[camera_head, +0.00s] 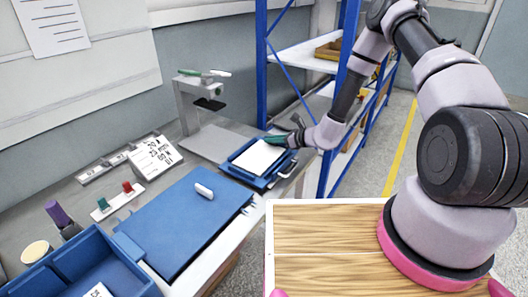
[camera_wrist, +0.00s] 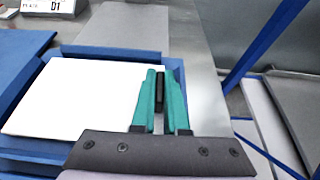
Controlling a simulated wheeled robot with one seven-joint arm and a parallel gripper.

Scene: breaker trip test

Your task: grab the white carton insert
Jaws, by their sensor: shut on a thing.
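The white carton insert (camera_head: 257,157) is a flat white slab lying in a blue tray (camera_head: 237,171) at the back right of the bench. It fills much of the wrist view (camera_wrist: 75,98), on the left. My gripper (camera_head: 279,140) is at the insert's right edge, with teal fingers. In the wrist view my gripper (camera_wrist: 163,98) has its left finger over the white slab and its right finger beyond the edge. The fingers are close together, shut on the insert's edge. A narrow dark piece shows between them. The exact contact is hidden by the left finger.
A blue mat (camera_head: 180,228) with a small white piece (camera_head: 203,190) lies in front. A blue bin (camera_head: 100,262) stands at the front left. A grey stand (camera_head: 190,100) is behind the tray. A blue-framed shelf (camera_head: 263,70) rises close behind my arm.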

